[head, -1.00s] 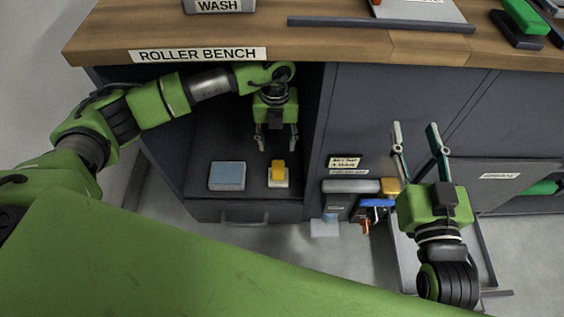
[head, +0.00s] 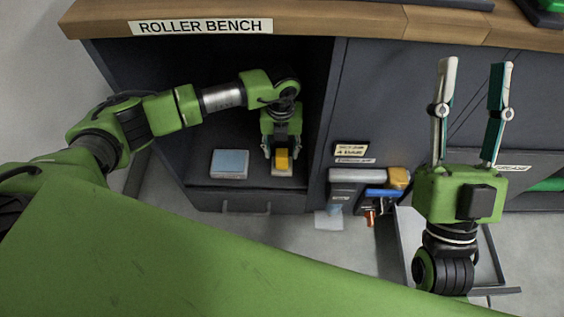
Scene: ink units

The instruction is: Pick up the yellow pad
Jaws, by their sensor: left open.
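The yellow pad (head: 282,163) is a small yellow block on a pale base inside the open compartment under the bench. My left gripper (head: 281,153) is open and has reached down over it, with one finger on each side. Whether the fingers touch the pad cannot be told. My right gripper (head: 473,75) is open and empty, pointing up in front of the closed cabinet doors.
A light blue block (head: 230,163) lies left of the yellow pad on the compartment floor. The wooden bench top (head: 330,20) overhangs the compartment. A holder with grey, blue and orange items (head: 365,185) stands right of it. An open drawer (head: 480,255) is near my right arm.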

